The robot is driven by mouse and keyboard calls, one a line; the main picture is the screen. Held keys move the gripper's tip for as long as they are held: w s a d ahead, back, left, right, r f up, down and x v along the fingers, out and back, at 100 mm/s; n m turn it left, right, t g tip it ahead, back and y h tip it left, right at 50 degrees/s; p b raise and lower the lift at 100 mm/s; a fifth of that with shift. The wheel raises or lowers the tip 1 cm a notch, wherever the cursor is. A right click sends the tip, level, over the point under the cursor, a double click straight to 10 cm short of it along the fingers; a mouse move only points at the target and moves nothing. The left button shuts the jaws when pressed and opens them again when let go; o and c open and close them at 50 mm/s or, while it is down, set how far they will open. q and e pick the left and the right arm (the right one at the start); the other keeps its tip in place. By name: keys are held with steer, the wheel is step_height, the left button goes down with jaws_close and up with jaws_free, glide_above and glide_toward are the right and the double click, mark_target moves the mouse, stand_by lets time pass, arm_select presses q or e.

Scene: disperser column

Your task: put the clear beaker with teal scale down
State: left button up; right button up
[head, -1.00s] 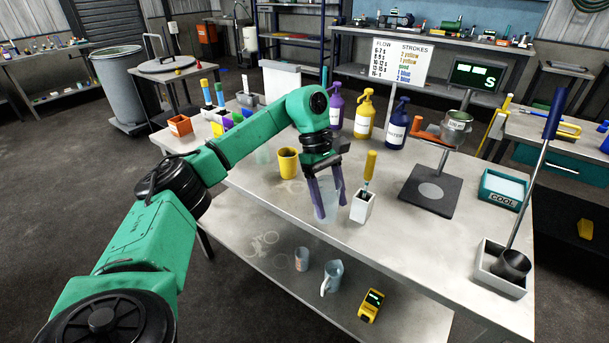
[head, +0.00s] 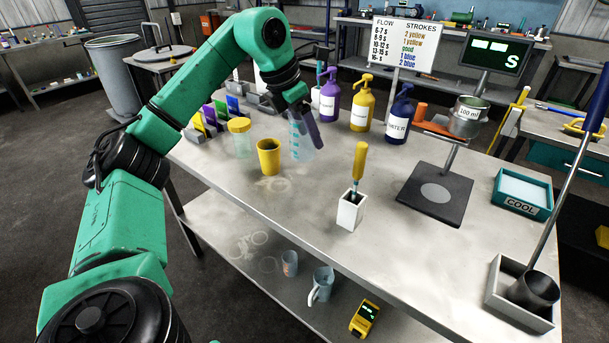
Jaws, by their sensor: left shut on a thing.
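The clear beaker with teal scale (head: 301,143) is at the back left part of the workbench, just right of the yellow cup. My right gripper does not show.
A yellow cup (head: 268,158) and a yellow-lidded jar (head: 240,140) stand close by on the left. Purple (head: 329,97), yellow (head: 362,107) and blue (head: 398,122) pump bottles stand behind. A white holder (head: 350,211) stands in front.

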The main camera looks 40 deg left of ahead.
arm_select(q)
step_height(320, 180, down, 10)
steer(key=shift+w+f+b, duration=0.15)
steer(key=shift+f+b, duration=0.05)
steer(key=shift+b, duration=0.25)
steer(key=o, duration=1.5)
steer(key=shift+f, duration=0.1)
steer(key=shift+c, duration=0.2)
